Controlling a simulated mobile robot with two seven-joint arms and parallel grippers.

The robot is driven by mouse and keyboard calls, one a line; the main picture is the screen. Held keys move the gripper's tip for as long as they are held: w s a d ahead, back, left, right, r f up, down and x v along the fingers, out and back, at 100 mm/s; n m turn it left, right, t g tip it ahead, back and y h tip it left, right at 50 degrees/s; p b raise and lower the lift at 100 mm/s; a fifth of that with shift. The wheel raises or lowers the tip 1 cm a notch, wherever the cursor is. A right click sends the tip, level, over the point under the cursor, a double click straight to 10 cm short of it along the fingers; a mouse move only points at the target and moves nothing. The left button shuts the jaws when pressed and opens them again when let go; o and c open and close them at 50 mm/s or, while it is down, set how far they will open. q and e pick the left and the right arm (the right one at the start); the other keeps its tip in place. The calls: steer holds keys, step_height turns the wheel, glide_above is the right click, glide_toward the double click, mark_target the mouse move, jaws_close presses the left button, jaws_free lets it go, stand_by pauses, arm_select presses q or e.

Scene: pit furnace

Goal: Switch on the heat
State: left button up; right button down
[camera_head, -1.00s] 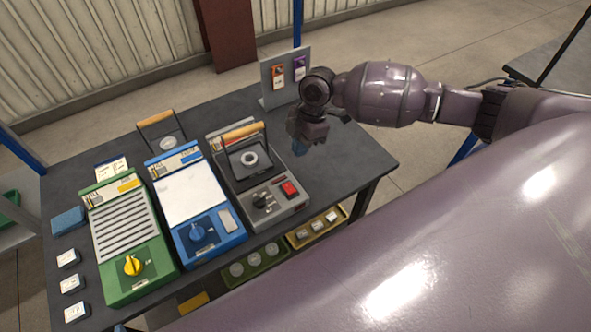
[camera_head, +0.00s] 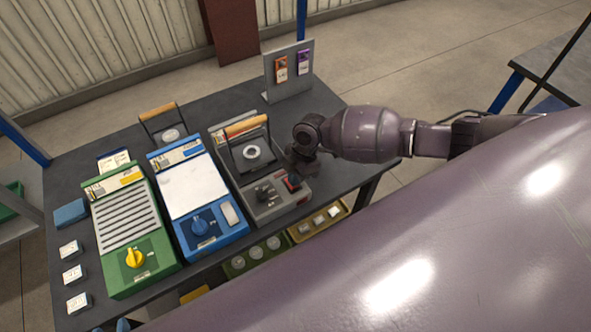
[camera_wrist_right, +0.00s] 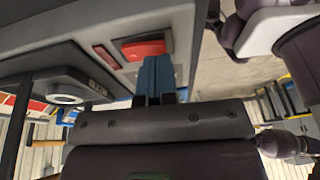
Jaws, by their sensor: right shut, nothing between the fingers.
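The grey furnace (camera_head: 276,205) stands at the right of the row of units on the dark table. It has a black knob (camera_head: 264,192) and a red switch (camera_head: 292,182) on its front panel. My right gripper (camera_head: 294,174) is over the panel and partly covers the switch. In the right wrist view, the red switch (camera_wrist_right: 143,49) sits beside the tips of my shut blue fingers (camera_wrist_right: 155,75). Nothing is between the fingers. I cannot tell whether they touch the switch. My left gripper is not in view.
A blue unit (camera_head: 223,240) and a green unit (camera_head: 150,268) stand to the left. A wooden-handled frame (camera_head: 245,127) rises over the furnace. A grey upright panel (camera_head: 290,88) with two tags stands behind. The table's right end is clear.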

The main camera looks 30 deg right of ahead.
steer(key=shift+f, duration=0.1)
steer(key=shift+s+f, duration=0.2)
steer(key=shift+f, duration=0.2)
steer(key=shift+w, duration=0.2)
steer(key=shift+w+r+b, duration=0.15)
steer(key=shift+w+b, duration=0.15)
steer(key=shift+w, duration=0.35)
steer(key=shift+r, duration=0.1)
steer(key=shift+r, duration=0.1)
